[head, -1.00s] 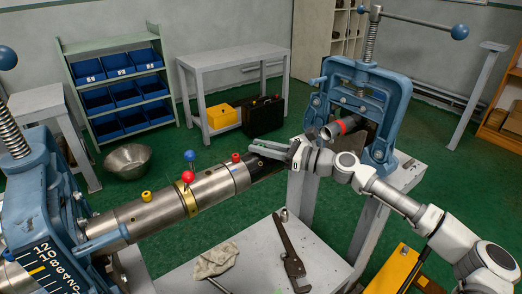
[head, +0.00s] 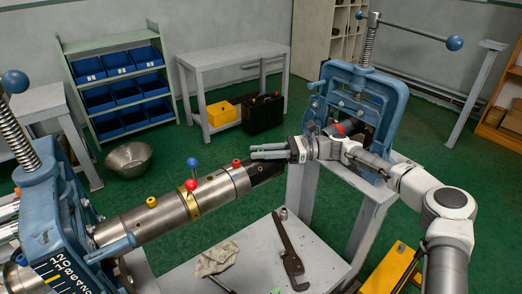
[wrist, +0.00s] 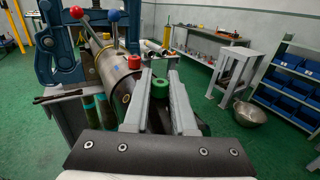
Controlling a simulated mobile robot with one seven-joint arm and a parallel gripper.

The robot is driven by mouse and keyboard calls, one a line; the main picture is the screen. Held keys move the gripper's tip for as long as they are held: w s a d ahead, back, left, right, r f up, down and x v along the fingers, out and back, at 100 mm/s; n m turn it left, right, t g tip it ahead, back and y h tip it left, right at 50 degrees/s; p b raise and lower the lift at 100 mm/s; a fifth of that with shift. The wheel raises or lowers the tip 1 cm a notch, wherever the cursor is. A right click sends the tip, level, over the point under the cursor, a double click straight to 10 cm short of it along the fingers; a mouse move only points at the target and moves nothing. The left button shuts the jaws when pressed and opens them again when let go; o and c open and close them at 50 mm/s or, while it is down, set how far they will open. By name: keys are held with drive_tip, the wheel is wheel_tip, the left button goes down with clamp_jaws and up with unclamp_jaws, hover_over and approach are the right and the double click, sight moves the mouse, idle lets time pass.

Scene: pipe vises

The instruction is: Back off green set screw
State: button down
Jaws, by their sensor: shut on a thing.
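The green set screw (wrist: 160,88) has a green head, seen in the wrist view between my fingers. My gripper (wrist: 159,77) is shut on it. In the head view my gripper (head: 252,151) reaches in from the right, over the dark far end of the steel pipe (head: 160,215); the green screw is not distinguishable there. A red set screw (head: 236,163) stands on the pipe just left of my fingertips and also shows in the wrist view (wrist: 134,62). A yellow set screw (head: 152,202) stands further left.
A gold collar with red (head: 190,185) and blue (head: 192,162) ball handles circles the pipe. A blue vise (head: 50,200) holds the pipe at left; another (head: 395,85) stands behind my arm. A wrench (head: 289,255) and rag (head: 217,260) lie on the low table below.

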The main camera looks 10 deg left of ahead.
drive_tip(key=shift+s+f, duration=0.1)
drive_tip(key=shift+f, duration=0.25)
drive_tip(key=c, duration=0.7)
unclamp_jaws()
drive_tip(key=shift+c, duration=0.2)
drive_tip(key=shift+r, duration=0.15)
drive_tip(key=shift+w+d+r, duration=0.1)
drive_tip(key=shift+w+d, duration=0.15)
drive_tip(key=shift+d, duration=0.2)
drive_tip(key=v, duration=1.6)
drive_tip(key=shift+d, duration=0.2)
